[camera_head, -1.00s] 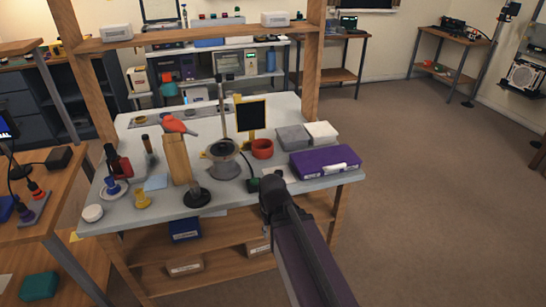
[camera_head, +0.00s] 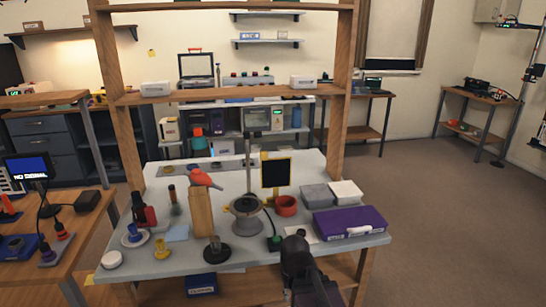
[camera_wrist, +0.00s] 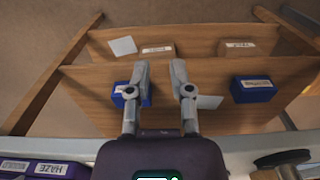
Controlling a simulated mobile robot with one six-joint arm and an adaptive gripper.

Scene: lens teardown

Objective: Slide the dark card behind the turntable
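The dark card (camera_head: 276,173) is a black panel in a yellow frame, standing upright on the grey workbench (camera_head: 180,257). A grey round device (camera_head: 246,207) with a dark top and a tall rod, probably the turntable, stands in front of it and to its left. My gripper (camera_head: 294,238) is near the bench's front edge, closer to me than both and apart from them. In the wrist view my gripper (camera_wrist: 160,82) has its two fingers spread with nothing between them. Neither the card nor the turntable can be made out in that view.
A wooden block with a red-orange tool (camera_head: 201,208) stands left of the turntable. A red bowl (camera_head: 287,206), grey box (camera_head: 318,197) and purple box (camera_head: 349,221) sit to the right. Wooden posts frame the bench. Lower shelves hold a blue box (camera_wrist: 253,88).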

